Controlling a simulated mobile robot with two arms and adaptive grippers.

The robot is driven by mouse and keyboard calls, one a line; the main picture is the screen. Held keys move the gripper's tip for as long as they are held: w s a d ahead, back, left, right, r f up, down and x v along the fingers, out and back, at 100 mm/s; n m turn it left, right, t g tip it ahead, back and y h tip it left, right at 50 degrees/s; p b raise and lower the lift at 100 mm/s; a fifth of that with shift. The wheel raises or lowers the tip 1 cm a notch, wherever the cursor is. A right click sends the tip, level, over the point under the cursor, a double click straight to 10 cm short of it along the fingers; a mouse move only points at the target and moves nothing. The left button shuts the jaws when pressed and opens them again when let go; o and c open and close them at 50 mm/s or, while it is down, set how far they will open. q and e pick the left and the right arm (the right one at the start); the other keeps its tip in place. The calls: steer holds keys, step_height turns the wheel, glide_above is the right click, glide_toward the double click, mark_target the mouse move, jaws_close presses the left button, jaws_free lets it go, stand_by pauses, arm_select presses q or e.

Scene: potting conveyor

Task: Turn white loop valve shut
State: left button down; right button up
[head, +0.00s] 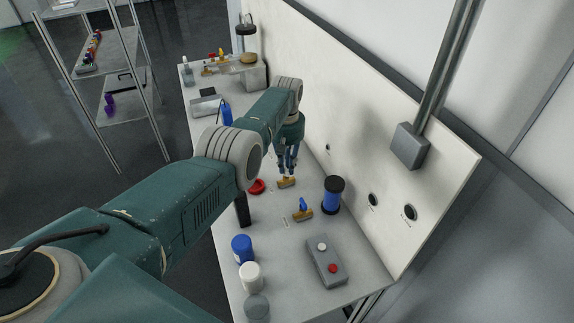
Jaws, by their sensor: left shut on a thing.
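My left gripper (288,168) points down at the bench and is shut on the handle of a small brass valve (287,183). The brass body shows just below the fingertips. The handle is hidden between the fingers, so I cannot make out its colour or how far it is turned. A second brass valve with a blue handle (303,206) stands nearer, a little to the right. My right gripper is not in view.
A red round part (256,187) lies left of the gripper. A blue cylinder with black ends (333,195) stands to the right. A grey button box (326,262), blue jar (242,248) and white jar (251,276) are nearer. A white panel (345,110) rises behind.

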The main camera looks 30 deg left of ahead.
arm_select(q)
steer(key=shift+w+r, duration=0.1)
steer(key=c, duration=1.7)
jaws_free()
steer(key=shift+r, duration=0.15)
step_height(320, 180, up, 12)
steer(key=shift+f, duration=0.15)
